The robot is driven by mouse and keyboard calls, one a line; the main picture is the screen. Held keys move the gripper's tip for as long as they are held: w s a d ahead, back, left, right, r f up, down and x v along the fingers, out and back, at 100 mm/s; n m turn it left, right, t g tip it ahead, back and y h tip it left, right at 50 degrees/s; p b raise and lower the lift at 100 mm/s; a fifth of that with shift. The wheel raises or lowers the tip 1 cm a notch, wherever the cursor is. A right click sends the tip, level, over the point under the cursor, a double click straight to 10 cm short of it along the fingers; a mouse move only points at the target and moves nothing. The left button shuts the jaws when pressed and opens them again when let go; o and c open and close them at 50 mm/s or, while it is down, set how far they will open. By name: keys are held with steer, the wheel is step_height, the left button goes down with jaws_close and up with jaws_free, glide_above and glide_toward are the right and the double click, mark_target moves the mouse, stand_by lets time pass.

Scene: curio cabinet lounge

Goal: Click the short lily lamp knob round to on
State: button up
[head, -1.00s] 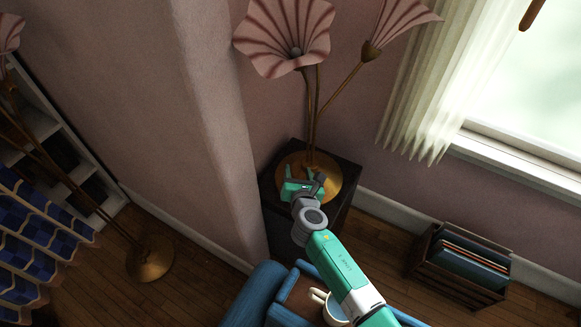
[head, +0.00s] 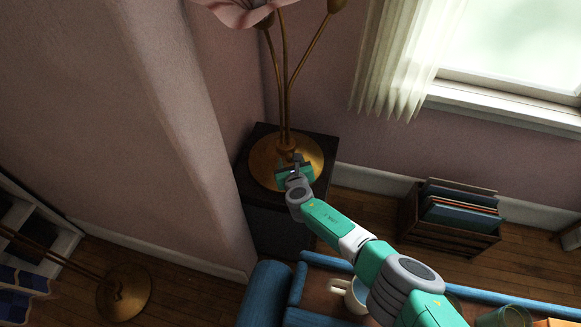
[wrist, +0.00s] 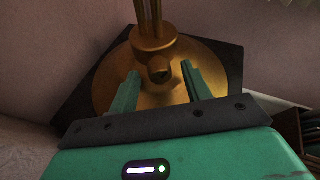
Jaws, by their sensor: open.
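The short lily lamp stands on a dark side table (head: 262,228) in the corner. Its round brass base (head: 262,160) and thin stems (head: 284,85) show in the head view, with a pink striped flower shade (head: 240,12) cut off at the top. In the wrist view, the knob (wrist: 160,70) sits low on the front of the brass hub (wrist: 150,42), above the base (wrist: 110,72). My gripper (wrist: 162,76) is open, its two green fingers on either side of the knob with gaps visible. In the head view, my gripper (head: 295,168) is over the base's front part.
A blue-framed seat (head: 265,290) with a cream mug (head: 352,296) is in front of the table. A wooden crate of records (head: 452,235) stands at right under the window. A taller lamp's brass base (head: 124,292) is on the floor at left.

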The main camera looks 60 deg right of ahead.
steer(key=shift+w+d, duration=0.1)
steer(key=c, duration=1)
steer(key=shift+s+d+m+t+y, duration=0.1)
steer(key=shift+m+t+y, duration=0.4)
steer(key=shift+m, duration=0.45)
steer(key=shift+s+m+t+y, duration=0.1)
steer(key=shift+m+t+y, duration=0.4)
steer(key=shift+m, duration=0.45)
steer(key=o, duration=1)
